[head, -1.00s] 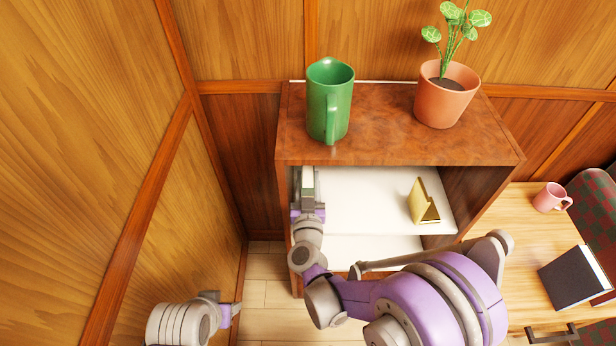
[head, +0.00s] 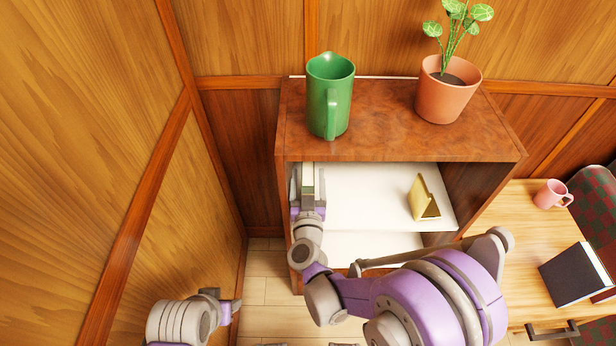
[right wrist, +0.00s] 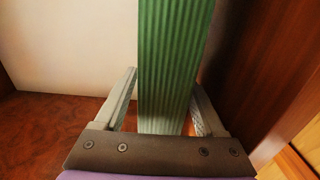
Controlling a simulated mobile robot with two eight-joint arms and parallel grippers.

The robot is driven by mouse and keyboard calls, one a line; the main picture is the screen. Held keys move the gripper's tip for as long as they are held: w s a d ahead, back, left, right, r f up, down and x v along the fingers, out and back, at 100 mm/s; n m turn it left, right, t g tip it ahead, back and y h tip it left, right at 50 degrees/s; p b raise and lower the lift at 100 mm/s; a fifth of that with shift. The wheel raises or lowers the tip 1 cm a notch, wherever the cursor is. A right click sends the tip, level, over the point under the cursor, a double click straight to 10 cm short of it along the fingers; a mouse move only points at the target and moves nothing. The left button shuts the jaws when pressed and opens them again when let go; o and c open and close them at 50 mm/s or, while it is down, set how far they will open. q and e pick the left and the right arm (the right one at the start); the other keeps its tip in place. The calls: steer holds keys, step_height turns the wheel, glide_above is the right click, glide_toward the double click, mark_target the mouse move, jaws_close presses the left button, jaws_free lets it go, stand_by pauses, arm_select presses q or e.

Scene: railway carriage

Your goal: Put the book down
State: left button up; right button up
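My right gripper (head: 308,192) is inside the left end of the brown cabinet's (head: 400,140) open upper compartment. In the right wrist view, its two fingers (right wrist: 165,100) lie against both sides of an upright green ribbed book (right wrist: 168,65). Only a narrow edge of this book (head: 307,175) shows in the head view, close to the cabinet's left wall. Whether its lower end touches the shelf is hidden. My left gripper (head: 232,306) is low at the left, away from the cabinet, and its fingers are not clear.
A gold bookend-like piece (head: 424,198) stands on the white shelf to the right, with bare space between. A table (head: 515,235) at right holds a pink mug (head: 552,194) and dark book (head: 574,275).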

steer(key=s, duration=1.1)
steer(key=shift+w, duration=0.1)
jaws_close()
stand_by(0.5)
stand_by(1.1)
